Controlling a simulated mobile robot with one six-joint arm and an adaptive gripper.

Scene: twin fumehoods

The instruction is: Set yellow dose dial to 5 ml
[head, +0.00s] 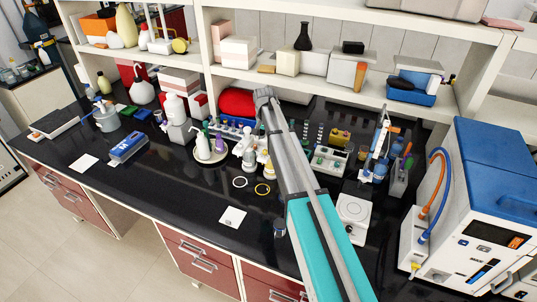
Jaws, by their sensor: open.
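A small yellow part (269,172) shows beside the grey link of my arm, next to white bottle-top pieces (246,146) on the black bench. It may be the yellow dose dial, but it is too small to read a setting, and my arm partly covers this area.
A round tray (198,158) with bottles stands left of the white pieces. A white square plate device (352,209), a tube rack (328,160) and a blue-topped machine (494,165) stand to the right. A shelf (295,85) overhangs the back. The front bench strip is mostly clear.

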